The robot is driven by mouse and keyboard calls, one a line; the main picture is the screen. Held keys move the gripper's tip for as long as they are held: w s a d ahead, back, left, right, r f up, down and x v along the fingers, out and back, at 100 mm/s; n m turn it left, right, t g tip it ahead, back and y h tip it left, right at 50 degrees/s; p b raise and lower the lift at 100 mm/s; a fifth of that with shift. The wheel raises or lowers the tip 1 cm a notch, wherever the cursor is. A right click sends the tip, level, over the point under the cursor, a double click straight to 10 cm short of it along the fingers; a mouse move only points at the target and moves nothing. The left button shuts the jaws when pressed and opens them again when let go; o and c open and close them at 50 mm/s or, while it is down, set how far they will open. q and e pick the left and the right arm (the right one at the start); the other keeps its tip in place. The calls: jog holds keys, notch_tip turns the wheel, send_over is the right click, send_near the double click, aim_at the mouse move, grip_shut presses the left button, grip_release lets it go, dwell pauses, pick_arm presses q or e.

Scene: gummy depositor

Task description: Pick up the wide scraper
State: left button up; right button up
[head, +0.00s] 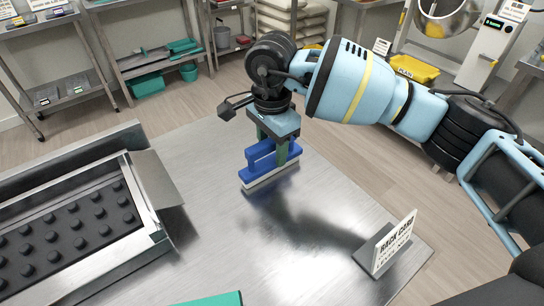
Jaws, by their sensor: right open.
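The wide scraper (258,168) is blue with a pale strip along its lower edge. It is at the far part of the steel table in the head view. My right gripper (271,148) points down right over it, with its green fingers at the scraper's upper part. The jaws are open, and the near finger overlaps the scraper in the picture. Whether a finger touches it cannot be told. The far finger is partly hidden. My left gripper is not in view.
The steel table (210,240) is clear in the middle. A metal tray with a dark knobbed mould (70,240) lies at left. A rack card sign (392,245) stands at right. A teal item (215,299) shows at the bottom edge. Shelves stand behind.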

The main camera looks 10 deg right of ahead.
aim_at(271, 143)
jog(key=shift+c, duration=0.3)
grip_shut()
dwell(0.3)
jog(key=shift+r, duration=0.55)
jog(key=shift+s+a+r, duration=0.1)
jog(key=shift+s+r, duration=0.1)
jog(key=shift+r, duration=0.4)
jog(key=shift+s+a+r, duration=0.1)
jog(key=shift+s+r, duration=0.1)
jog(key=shift+r, duration=0.4)
jog(key=s+a, duration=0.2)
jog(key=s, duration=0.5)
jog(key=s+a+r+b, duration=0.1)
jog(key=s+a, duration=0.2)
jog(key=s, duration=0.4)
jog(key=shift+r, duration=0.25)
jog(key=shift+s+a, duration=0.1)
